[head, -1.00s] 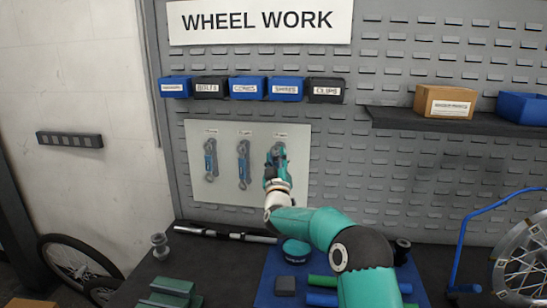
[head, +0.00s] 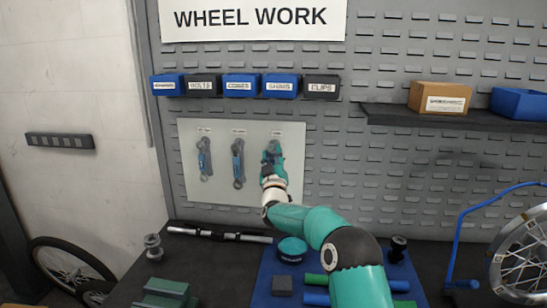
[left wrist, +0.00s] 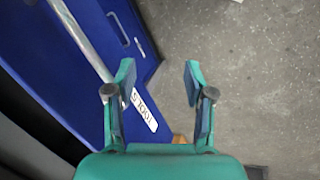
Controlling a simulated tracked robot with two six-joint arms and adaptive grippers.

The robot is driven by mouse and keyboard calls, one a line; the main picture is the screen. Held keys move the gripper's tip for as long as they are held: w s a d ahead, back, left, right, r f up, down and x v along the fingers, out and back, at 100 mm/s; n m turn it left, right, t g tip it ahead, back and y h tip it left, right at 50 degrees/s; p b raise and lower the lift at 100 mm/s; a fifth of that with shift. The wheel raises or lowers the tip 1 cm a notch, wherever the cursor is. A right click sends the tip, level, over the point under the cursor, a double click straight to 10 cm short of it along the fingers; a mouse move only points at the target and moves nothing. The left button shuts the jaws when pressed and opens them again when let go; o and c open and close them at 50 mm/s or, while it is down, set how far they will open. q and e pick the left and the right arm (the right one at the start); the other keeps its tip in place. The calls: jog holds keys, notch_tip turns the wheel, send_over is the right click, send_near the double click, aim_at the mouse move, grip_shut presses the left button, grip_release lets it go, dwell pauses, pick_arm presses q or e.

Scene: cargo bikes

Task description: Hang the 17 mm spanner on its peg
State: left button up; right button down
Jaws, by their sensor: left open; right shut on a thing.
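A pale panel (head: 221,188) on the pegboard carries three spanner places in a row. Two spanners with blue middles hang there, the left one (head: 204,160) and the middle one (head: 238,165). My right gripper (head: 272,154) is at the third place, on the right, shut on what looks like the 17 mm spanner. The gripper hides most of that spanner and its peg, so I cannot tell whether it sits on the peg. The panel's small labels are unreadable. My left gripper (left wrist: 158,75) is open and empty in the left wrist view, above the floor.
Small bins, including a blue one (head: 281,86), line the pegboard above the panel. A shelf at right holds a cardboard box (head: 440,97) and a blue bin (head: 519,103). Below are a blue mat (head: 258,291) and a teal tin (head: 292,249). A blue drawer (left wrist: 60,75) is beside my left gripper.

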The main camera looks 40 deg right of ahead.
jog(key=c, duration=0.7)
grip_release()
